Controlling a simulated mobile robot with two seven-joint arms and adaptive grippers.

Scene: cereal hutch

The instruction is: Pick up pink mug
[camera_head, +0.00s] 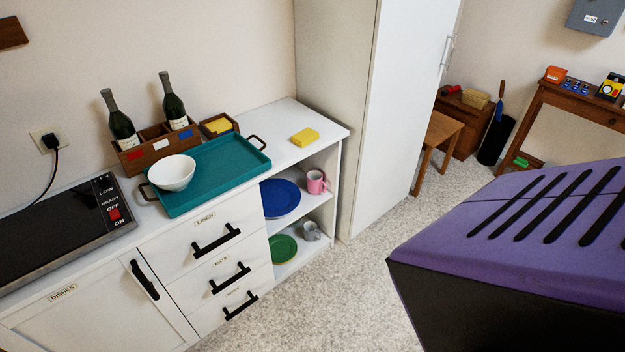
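The pink mug (316,182) stands upright on the upper open shelf of the white cabinet, near its right side. A blue plate (281,199) is on the same shelf to its left. A grey mug (311,231) and a green plate (283,249) sit on the lower shelf beneath. Neither of my grippers shows in this view, and nothing is seen touching the pink mug.
A teal tray (225,178) with a white bowl (172,173), a yellow sponge (305,137) and bottles in a wooden caddy (157,151) stand on the countertop. A tall white cupboard (393,110) rises right of the shelves. Speckled floor (350,285) in front is clear.

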